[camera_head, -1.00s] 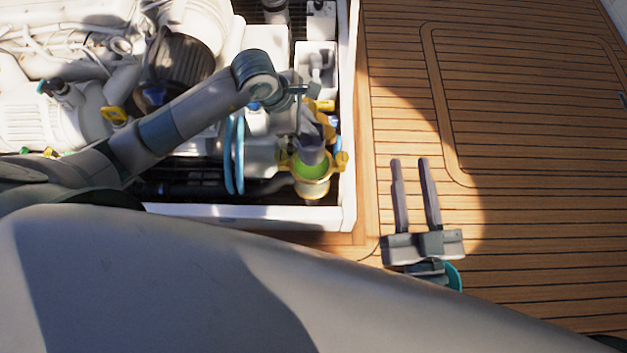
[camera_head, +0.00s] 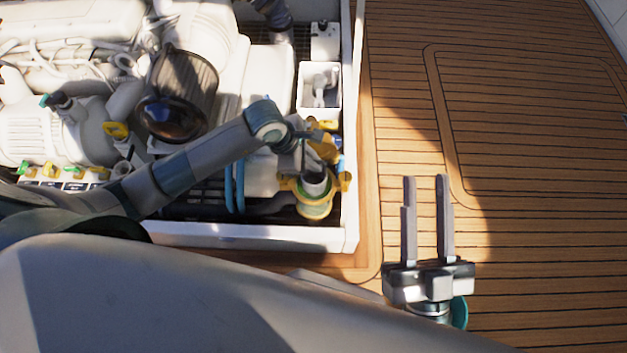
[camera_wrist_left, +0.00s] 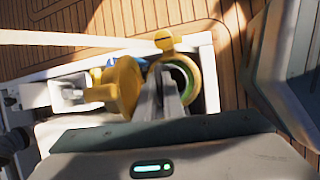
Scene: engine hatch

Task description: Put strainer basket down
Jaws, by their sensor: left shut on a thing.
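The yellow strainer housing (camera_head: 318,211), with a green ring inside its mouth, stands in the near right corner of the engine hatch. My left gripper (camera_head: 313,172) reaches down over this mouth and is shut on a grey, round piece that seems to be the strainer basket (camera_head: 314,186). Much of this piece is hidden by the fingers and the housing. In the left wrist view, the fingertips (camera_wrist_left: 170,88) are close together at the green-lined mouth (camera_wrist_left: 183,80). My right gripper (camera_head: 426,205) is open and empty over the deck, its two long fingers apart.
The white hatch frame (camera_head: 352,120) rises just right of the housing. Blue hoses (camera_head: 235,175) and white engine parts lie to its left. A yellow fitting (camera_wrist_left: 118,88) is beside the mouth in the left wrist view. The wooden deck (camera_head: 540,170) at right is clear.

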